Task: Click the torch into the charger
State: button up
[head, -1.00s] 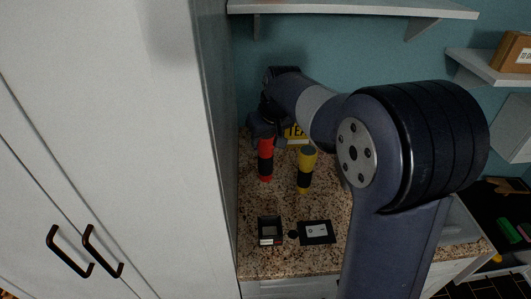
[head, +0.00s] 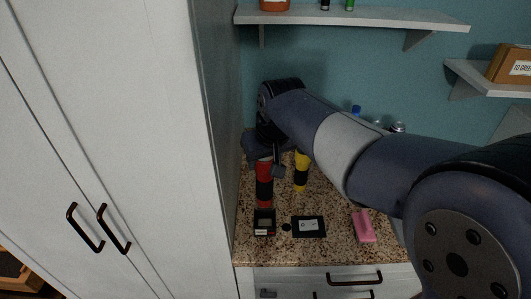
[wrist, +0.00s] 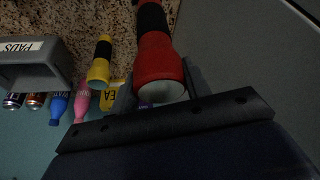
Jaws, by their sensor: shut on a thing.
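A red torch with a black band (head: 264,187) hangs upright in my gripper (head: 268,158), which is shut on its upper part. The torch also fills the upper middle of the wrist view (wrist: 160,58), its pale end facing the camera. A small black box with a recess (head: 264,224), which looks like the charger, is on the granite counter. The torch's lower end appears right at the box's back edge in the head view; I cannot tell whether they touch. A yellow torch with a black band (head: 301,172) stands to the right, also in the wrist view (wrist: 101,60).
A black mat with a white label (head: 309,226) and a pink object (head: 363,226) are on the counter. The tall white cabinet (head: 130,120) borders it closely at left. A grey PADS bin (wrist: 35,65) and several bottles show in the wrist view.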

aim_at(265, 190)
jog(key=shift+f+b, duration=3.55)
jog(key=shift+f, duration=1.05)
jog(key=shift+f+b, duration=0.65)
jog(key=shift+f, duration=0.3)
jog(key=o, duration=1.5)
jog(key=shift+c, duration=0.2)
jog(key=v, duration=1.1)
jog(key=shift+f, duration=0.1)
